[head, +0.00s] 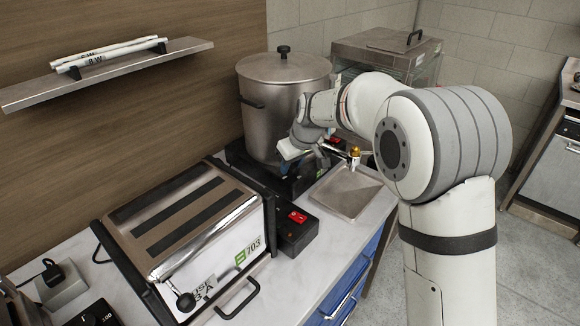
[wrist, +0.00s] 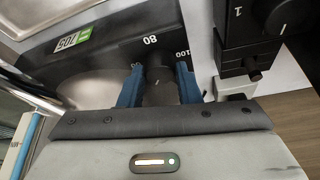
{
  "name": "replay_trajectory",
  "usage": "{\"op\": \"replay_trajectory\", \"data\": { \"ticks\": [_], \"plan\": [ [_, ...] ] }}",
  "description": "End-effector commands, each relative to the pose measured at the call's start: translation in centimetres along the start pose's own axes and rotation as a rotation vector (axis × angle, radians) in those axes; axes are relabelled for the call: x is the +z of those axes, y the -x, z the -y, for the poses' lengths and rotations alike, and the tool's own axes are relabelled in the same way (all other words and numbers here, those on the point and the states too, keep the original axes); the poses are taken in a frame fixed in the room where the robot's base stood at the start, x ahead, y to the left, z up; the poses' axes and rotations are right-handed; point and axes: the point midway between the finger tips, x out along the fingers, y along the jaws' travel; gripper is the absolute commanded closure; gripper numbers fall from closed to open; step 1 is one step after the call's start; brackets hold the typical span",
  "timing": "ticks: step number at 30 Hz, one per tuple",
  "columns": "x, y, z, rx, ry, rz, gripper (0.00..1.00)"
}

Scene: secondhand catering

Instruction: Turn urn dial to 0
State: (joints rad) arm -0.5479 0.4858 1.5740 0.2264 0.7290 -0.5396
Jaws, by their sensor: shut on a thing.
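The urn (head: 283,115) is a tall steel pot with a lid, standing on a black base on the counter. In the wrist view, its black base panel (wrist: 112,42) carries a green 705 label and the printed marks 80 and 100. The dark urn dial (wrist: 158,90) sits between the blue fingers of my gripper (wrist: 158,86), which is shut on it. A pale pointer line shows on the dial; the 0 mark is not visible. In the head view my gripper (head: 300,148) is at the urn's front base, and the dial is hidden.
A toaster (head: 190,235) labelled 703 stands in front, with a red switch box (head: 297,220) beside it. A metal drip tray (head: 345,192) lies below a tap (head: 355,153). A steel box (head: 385,55) stands behind. Another black knob (wrist: 283,18) marked 1 is close by in the wrist view.

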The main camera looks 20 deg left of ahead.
Motion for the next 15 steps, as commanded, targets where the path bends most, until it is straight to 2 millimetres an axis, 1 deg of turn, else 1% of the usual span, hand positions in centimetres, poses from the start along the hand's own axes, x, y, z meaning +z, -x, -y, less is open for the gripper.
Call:
{"op": "replay_trajectory", "data": {
  "ticks": [6,15],
  "plan": [
    [0.09,-0.03,-0.29,-0.028,0.073,0.0,0.92],
    [0.06,0.07,-0.37,-0.039,0.103,0.0,0.92]
  ]
}}
